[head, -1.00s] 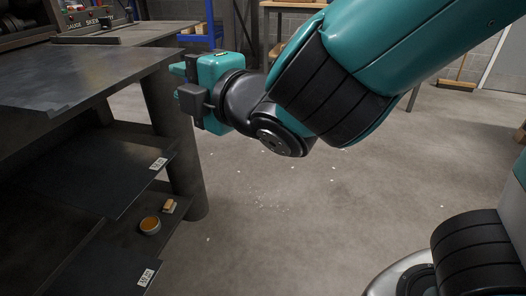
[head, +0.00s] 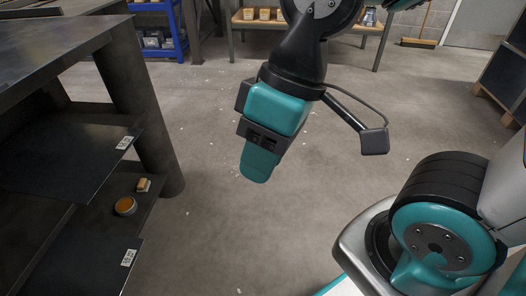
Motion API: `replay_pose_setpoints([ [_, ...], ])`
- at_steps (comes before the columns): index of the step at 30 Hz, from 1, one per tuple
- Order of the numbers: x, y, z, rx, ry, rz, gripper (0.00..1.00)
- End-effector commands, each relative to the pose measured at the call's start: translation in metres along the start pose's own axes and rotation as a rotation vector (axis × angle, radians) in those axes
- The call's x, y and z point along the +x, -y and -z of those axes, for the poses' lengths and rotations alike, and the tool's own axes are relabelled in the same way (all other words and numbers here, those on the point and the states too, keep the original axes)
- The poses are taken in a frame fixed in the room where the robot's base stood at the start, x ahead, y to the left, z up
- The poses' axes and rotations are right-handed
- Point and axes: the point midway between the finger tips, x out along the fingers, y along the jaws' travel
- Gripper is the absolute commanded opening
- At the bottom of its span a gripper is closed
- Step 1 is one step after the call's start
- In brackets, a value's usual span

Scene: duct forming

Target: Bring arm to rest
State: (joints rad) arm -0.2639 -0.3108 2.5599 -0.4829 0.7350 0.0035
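My gripper (head: 258,165) hangs in the middle of the head view, pointing down over open floor, clear of the dark metal table (head: 60,42) at the left. Its teal fingertip end shows nearly edge-on, so I cannot tell whether it is open or shut. No held object shows at it. The arm comes down from the top of the view, with a small dark box on a bracket to the right of the gripper.
The table's lower shelves hold dark sheets with white labels (head: 124,143), a round tin (head: 125,206) and a small tan block (head: 143,185). A blue rack (head: 165,35) and a wooden bench (head: 345,28) stand behind. The concrete floor (head: 225,235) is largely free, with small pale scraps.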

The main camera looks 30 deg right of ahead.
Motion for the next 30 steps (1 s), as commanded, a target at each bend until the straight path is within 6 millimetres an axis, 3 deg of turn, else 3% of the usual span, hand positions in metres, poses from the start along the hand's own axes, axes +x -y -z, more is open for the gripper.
replay_pose_setpoints([
  [5,-0.004,0.001,0.001,-0.001,-0.001,0.0,0.29],
  [11,-0.041,0.013,0.009,-0.002,-0.001,-0.001,0.29],
  [30,-0.258,0.081,0.057,-0.003,-0.002,-0.001,0.29],
])
